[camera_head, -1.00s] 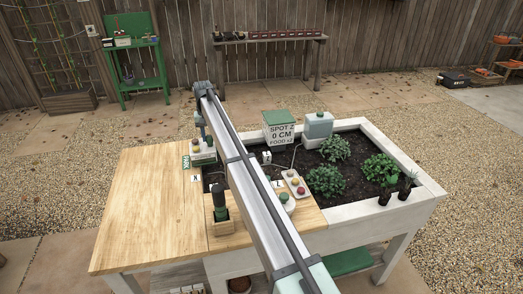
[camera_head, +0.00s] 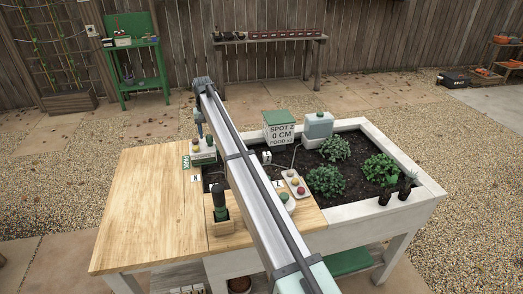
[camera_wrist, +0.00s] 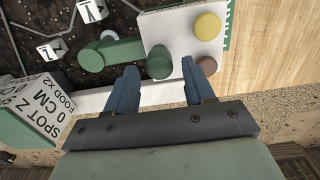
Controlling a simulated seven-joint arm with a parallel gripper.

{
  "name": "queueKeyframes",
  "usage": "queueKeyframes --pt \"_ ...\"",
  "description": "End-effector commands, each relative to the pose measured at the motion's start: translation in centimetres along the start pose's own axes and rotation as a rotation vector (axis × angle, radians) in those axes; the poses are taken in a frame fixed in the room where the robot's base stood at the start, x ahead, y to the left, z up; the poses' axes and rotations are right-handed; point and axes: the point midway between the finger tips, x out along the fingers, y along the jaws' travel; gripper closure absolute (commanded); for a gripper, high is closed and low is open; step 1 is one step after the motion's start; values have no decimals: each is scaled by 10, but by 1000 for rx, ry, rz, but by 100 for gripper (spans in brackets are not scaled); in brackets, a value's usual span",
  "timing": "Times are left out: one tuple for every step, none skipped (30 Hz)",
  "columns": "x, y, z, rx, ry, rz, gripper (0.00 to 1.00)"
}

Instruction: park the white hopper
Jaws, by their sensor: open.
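A white box with a green lid (camera_head: 280,129), lettered SPOT Z, 0 CM and FOOD X2, stands at the back of the bed; it also shows at the left of the wrist view (camera_wrist: 40,103). I cannot tell whether it is the hopper. A white block (camera_head: 203,153) stands beside a green PARK sign (camera_head: 186,162).
The wooden top (camera_head: 150,205) is clear at the left. Plants (camera_head: 326,181) grow in the soil, and a grey container (camera_head: 318,126) stands behind them. A tray of coloured knobs (camera_head: 295,184) and a wooden holder with a dark green tool (camera_head: 220,207) are at the front.

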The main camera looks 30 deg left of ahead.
Motion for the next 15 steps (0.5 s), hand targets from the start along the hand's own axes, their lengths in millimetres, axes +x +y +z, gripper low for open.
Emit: queueKeyframes --pt "-5 0 0 0 1 0 47" --pt "-8 0 0 0 1 0 47" --pt "-11 0 0 0 1 0 47" --pt "-14 0 0 0 1 0 47" --pt "-16 0 0 0 0 0 47" --pt "-19 0 0 0 0 0 47" --pt "-21 0 0 0 0 0 47" --pt "-24 0 0 0 0 0 47" --pt "-27 0 0 0 0 0 47" --pt "-29 0 0 0 0 0 47" --pt "-31 0 0 0 0 0 47" --pt "-35 0 0 0 0 0 47" --pt "-37 0 0 0 0 0 47" --pt "-40 0 0 0 1 0 47" --pt "-43 0 0 0 1 0 47"
